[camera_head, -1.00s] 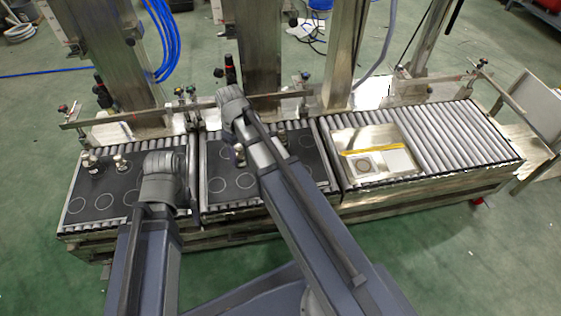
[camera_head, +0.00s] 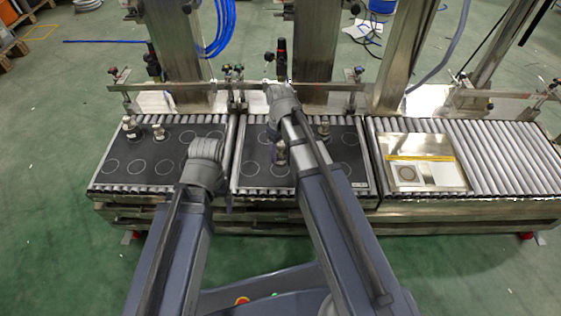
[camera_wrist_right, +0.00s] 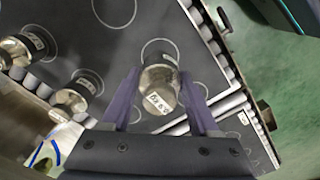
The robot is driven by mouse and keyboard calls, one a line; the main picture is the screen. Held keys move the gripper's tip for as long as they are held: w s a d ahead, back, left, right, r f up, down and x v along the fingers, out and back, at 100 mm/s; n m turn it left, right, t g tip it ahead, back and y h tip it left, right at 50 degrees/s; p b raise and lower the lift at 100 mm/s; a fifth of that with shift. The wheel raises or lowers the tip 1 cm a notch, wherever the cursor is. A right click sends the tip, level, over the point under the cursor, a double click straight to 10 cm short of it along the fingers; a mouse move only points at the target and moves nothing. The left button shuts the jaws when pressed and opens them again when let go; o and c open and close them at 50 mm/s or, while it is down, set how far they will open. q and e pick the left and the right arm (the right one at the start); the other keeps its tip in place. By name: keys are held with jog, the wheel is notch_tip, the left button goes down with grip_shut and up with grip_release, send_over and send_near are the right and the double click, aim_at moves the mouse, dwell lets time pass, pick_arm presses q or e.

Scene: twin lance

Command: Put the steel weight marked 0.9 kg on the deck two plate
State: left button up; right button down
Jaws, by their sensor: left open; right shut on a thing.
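My right gripper (camera_wrist_right: 163,92) is shut on a steel weight (camera_wrist_right: 160,80) with a white label, upside down in the right wrist view, that seems to read 0.9 kg. The weight hangs over the dark middle plate (camera_head: 348,168), beside a white circle. In the head view my right arm partly covers the right gripper (camera_head: 278,147). Two other labelled steel weights, a nearer one (camera_wrist_right: 75,95) and a farther one (camera_wrist_right: 18,50), stand to the left in the wrist view. My left gripper (camera_head: 226,190) is mostly hidden by its arm, near the left plate (camera_head: 120,180).
Two weights, one taller (camera_head: 130,130) and one shorter (camera_head: 158,132), stand at the back of the left plate. Another weight (camera_head: 323,127) stands on the middle plate. A metal panel (camera_head: 450,172) lies on the right rollers. A rail and posts line the back.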

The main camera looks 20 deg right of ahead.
aim_at(280, 159)
jog(key=shift+f+b, duration=1.85)
jog(key=shift+f, duration=0.1)
jog(key=shift+c, duration=0.7)
grip_release()
notch_tip(280, 159, up, 12)
jog(key=p, duration=1.2)
jog(key=shift+r, duration=0.2)
jog(key=shift+f, duration=0.25)
notch_tip(280, 159, down, 12)
jog(key=b, duration=1.2)
jog(key=shift+r, duration=0.1)
